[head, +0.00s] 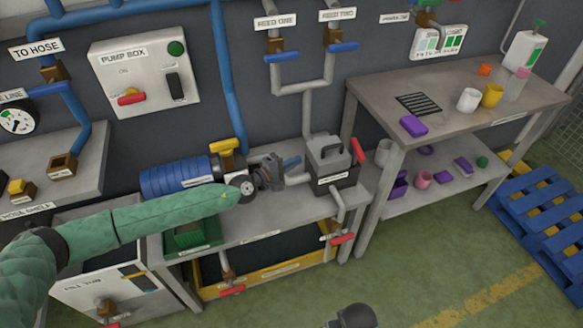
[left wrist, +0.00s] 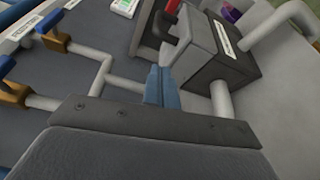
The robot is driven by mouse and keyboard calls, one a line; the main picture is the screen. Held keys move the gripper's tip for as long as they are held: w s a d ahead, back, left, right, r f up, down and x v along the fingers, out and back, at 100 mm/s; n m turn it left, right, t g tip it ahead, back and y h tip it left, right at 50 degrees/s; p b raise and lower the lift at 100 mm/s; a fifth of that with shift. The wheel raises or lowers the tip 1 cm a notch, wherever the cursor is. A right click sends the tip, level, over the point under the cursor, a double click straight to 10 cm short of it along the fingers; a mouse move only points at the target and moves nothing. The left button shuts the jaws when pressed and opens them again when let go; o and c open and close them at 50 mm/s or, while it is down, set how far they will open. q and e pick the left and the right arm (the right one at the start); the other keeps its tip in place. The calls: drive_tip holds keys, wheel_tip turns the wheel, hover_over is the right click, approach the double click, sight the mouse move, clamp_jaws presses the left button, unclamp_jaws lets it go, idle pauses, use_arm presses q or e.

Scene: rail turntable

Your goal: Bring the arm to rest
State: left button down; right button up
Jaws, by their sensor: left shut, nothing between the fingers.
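My left arm comes in from the left in the head view, with a green sleeve over the bench. My left gripper (head: 291,162) has blue fingers, which are shut and empty. The fingers also show in the left wrist view (left wrist: 160,86), pressed together. They are just left of a grey box (head: 333,168) with a dark handle, which also shows in the left wrist view (left wrist: 215,52). I cannot tell whether they touch it.
A blue motor (head: 176,179) and a yellow valve handle (head: 226,146) are beside the forearm. Pipes (head: 306,110) come down the wall behind the gripper. A side table (head: 455,85) with cups is at right, a blue pallet (head: 540,215) beyond. The front floor is mostly clear.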

drive_tip(key=shift+s+r, duration=0.1)
drive_tip(key=shift+r, duration=0.25)
